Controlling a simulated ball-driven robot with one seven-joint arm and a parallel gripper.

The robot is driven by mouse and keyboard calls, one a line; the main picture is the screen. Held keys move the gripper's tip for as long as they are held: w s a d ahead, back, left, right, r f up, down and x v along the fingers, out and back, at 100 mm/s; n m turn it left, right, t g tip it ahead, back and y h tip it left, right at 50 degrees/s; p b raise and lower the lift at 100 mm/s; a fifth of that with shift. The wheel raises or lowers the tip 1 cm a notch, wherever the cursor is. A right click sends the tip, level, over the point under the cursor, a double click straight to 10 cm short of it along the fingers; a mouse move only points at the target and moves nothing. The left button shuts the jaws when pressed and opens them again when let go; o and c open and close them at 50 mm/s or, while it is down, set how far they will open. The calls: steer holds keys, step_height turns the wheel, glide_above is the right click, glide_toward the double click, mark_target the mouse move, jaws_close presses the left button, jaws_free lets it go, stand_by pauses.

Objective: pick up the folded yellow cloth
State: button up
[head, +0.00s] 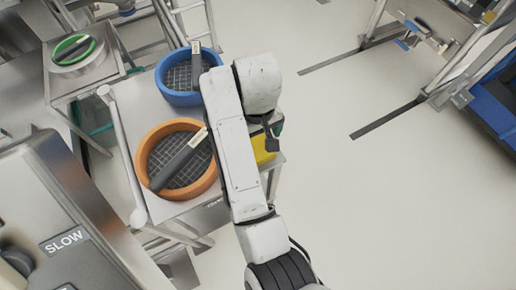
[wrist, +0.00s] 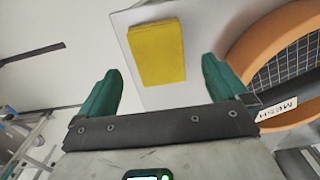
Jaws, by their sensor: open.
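The folded yellow cloth (wrist: 158,53) lies flat on a pale metal surface, near its edge, in the wrist view. In the head view only part of the cloth (head: 264,148) shows at the right edge of the cart, with my arm covering the rest. My gripper (wrist: 161,80) is open, with its two green fingers wide apart. The cloth appears between and beyond the fingertips, and nothing is held. In the head view my gripper is mostly hidden behind my arm.
An orange sieve bin (head: 207,181) with a dark handle stands close beside the cloth; its rim (wrist: 240,55) is near the right finger. A blue sieve bin (head: 183,98) stands farther back on the cart. Open floor (head: 400,200) lies to the right.

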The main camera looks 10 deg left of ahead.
step_height(320, 180, down, 5)
steer(key=shift+d+r, duration=0.1)
steer(key=shift+d, duration=0.05)
steer(key=shift+c, duration=0.3)
steer(key=c, duration=1)
steer(key=shift+c, duration=0.2)
